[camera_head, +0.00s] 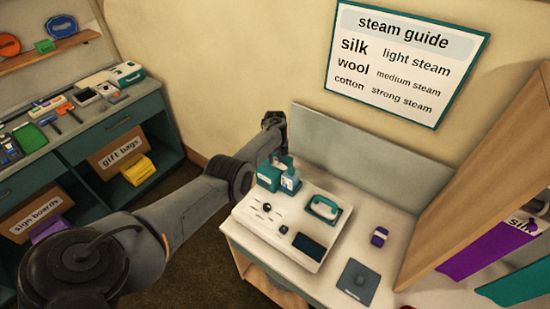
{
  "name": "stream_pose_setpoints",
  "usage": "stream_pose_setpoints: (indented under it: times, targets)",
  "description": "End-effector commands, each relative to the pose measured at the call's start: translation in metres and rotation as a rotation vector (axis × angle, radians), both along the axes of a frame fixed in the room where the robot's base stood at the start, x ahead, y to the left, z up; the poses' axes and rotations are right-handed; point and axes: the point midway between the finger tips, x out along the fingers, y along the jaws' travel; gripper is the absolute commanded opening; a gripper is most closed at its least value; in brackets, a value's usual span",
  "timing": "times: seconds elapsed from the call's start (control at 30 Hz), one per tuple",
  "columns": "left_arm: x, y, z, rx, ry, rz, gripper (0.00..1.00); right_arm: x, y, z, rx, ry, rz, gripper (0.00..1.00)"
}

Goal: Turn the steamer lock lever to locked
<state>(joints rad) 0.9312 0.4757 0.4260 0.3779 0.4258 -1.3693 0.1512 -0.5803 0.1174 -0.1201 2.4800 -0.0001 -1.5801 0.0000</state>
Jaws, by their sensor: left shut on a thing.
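The steamer station is a white panel (255,222) on the counter, with dark knobs, a dark screen and a teal-handled iron (323,209). A small teal unit (268,178) stands at its back left corner, with a pale labelled part (290,184) beside it. My left arm reaches in from the left and bends down behind this unit. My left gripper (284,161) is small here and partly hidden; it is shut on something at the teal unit. I cannot make out the lock lever or its position. My right gripper is not in view.
A purple-and-white item (379,236) and a dark grey plate (357,280) lie on the counter to the right. A wooden rack (470,170) with hanging cloths bounds the right side. A grey backboard (350,155) stands behind. A teal cabinet (140,108) is at the left.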

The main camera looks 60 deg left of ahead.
Motion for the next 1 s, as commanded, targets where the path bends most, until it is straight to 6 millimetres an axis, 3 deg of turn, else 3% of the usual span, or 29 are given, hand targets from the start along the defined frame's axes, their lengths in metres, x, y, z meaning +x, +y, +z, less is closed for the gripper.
stream_pose_setpoints:
  times: [0.03, 0.17, 0.57, 1.0]
  targets:
    - [0.000, 0.000, 0.000, 0.000, 0.000, 0.001, 0.34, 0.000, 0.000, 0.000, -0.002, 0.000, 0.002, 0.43]
    - [0.000, 0.000, 0.000, 0.000, 0.000, 0.000, 0.54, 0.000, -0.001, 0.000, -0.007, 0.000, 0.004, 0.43]
    - [0.000, 0.000, 0.006, 0.000, 0.001, 0.000, 0.55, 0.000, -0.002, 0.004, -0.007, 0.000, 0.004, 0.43]
    - [0.000, 0.001, 0.073, 0.002, -0.001, 0.000, 0.55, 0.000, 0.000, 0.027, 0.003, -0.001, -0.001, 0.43]
